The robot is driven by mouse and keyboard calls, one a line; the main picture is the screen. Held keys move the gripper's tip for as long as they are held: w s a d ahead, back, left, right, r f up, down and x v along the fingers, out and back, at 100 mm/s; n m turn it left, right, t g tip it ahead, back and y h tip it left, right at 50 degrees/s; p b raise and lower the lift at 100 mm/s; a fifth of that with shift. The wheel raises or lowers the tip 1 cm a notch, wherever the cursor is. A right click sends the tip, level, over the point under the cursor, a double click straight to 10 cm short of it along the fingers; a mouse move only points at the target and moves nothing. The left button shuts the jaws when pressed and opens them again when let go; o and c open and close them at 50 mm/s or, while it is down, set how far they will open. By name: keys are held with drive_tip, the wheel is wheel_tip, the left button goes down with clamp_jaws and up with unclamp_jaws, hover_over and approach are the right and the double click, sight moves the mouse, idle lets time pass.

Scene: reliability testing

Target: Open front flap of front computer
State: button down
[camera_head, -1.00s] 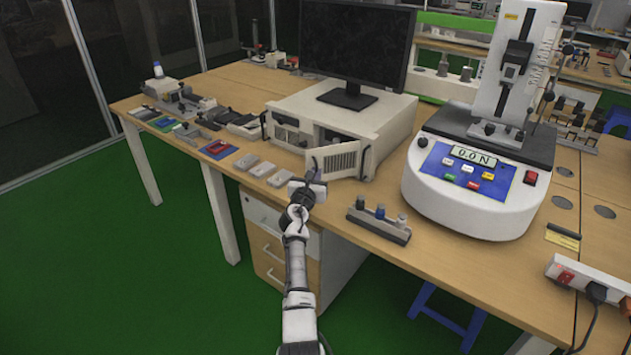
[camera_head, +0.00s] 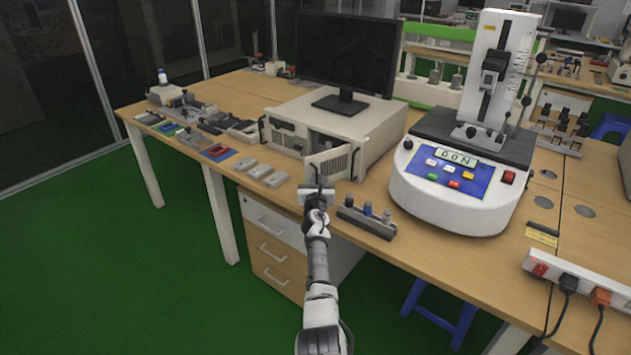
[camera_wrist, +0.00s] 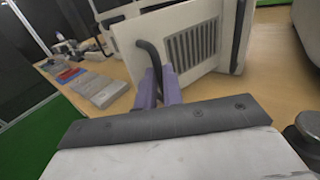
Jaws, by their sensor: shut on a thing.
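The front computer (camera_head: 377,142) is a white case on the desk with a black monitor standing on it. Its vented front flap (camera_head: 334,164) is hinged at the right and swung outward, standing well away from the case front. In the wrist view the flap (camera_wrist: 203,45) fills the upper middle, with a dark curved handle (camera_wrist: 149,56) on its left part. My gripper (camera_head: 318,186) is at the flap's free left edge. In the wrist view its purple fingers (camera_wrist: 159,88) are shut on the handle. The flap hides part of the case front.
A small rack with several knobs (camera_head: 366,216) stands just right of my gripper. A white force tester (camera_head: 455,186) is farther right. Small grey blocks (camera_head: 264,172) lie to the left on the desk. The front desk edge runs beneath my arm.

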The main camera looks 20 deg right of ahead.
drive_tip(key=shift+s+d+r+h, duration=0.1)
drive_tip(key=shift+d+r+h, duration=0.1)
drive_tip(key=shift+d, duration=0.35)
drive_tip(key=shift+s+d+r+h, duration=0.1)
drive_tip(key=shift+d+r, duration=0.05)
drive_tip(key=shift+d, duration=0.35)
drive_tip(key=c, duration=1.5)
unclamp_jaws()
drive_tip(key=shift+d+f+m, duration=0.1)
drive_tip(key=shift+d+m, duration=0.2)
drive_tip(key=shift+d, duration=0.1)
drive_tip(key=shift+c, duration=0.2)
drive_tip(key=shift+a+f, duration=0.15)
drive_tip(key=shift+a, duration=0.25)
drive_tip(key=shift+a+f, duration=0.1)
drive_tip(key=shift+a, duration=0.15)
drive_tip(key=p+v, duration=0.6)
drive_tip(key=v, duration=0.7)
drive_tip(key=shift+s+p, duration=0.3)
drive_tip(key=shift+s, duration=0.05)
